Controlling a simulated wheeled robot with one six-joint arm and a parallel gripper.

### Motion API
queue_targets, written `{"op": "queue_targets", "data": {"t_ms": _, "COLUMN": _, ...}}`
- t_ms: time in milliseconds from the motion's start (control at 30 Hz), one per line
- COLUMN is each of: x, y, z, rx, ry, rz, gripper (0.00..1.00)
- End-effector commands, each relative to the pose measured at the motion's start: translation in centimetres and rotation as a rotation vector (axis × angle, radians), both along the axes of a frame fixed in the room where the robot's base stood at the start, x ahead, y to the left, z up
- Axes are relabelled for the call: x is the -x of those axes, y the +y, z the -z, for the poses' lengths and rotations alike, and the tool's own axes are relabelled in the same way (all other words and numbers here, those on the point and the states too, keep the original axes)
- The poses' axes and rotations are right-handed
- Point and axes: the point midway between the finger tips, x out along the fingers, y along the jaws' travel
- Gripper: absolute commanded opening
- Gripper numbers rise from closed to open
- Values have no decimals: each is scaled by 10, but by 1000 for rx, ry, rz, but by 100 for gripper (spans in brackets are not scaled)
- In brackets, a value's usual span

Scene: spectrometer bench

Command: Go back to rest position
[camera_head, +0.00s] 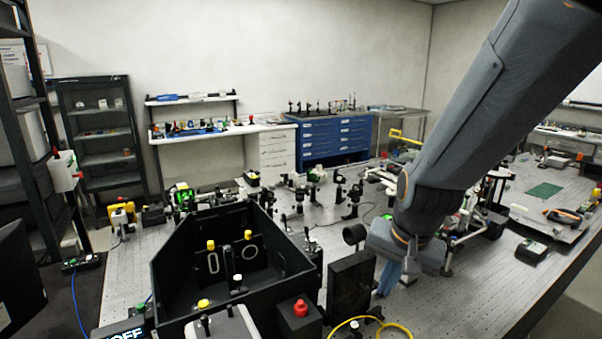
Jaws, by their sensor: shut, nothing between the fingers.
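My arm (480,110) comes in from the upper right and slants down over the optical bench (480,290). Its wrist (408,245) is low over the bench, just right of a black upright panel (350,287). I cannot make out the gripper's fingers; they are hidden behind or below the wrist. A small blue piece (387,278) shows just under the wrist, and I cannot tell what it is. Nothing held is visible.
A black open-topped enclosure (180,265) with coloured knobs stands at the front left. Several optic mounts (340,187) stand behind the wrist. A yellow cable (390,325) lies in front. A scanner-like tool (563,217) lies right. Bare bench shows at front right.

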Motion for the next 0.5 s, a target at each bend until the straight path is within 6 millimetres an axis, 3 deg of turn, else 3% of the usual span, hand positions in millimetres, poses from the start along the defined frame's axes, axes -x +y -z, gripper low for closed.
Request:
{"op": "queue_targets", "data": {"t_ms": 267, "x": 53, "y": -22, "z": 27, "rx": 184, "ry": 47, "rz": -480, "gripper": 0}}
{"op": "queue_targets", "data": {"t_ms": 500, "x": 47, "y": -21, "z": 75, "rx": 168, "ry": 87, "rz": -467, "gripper": 0}}
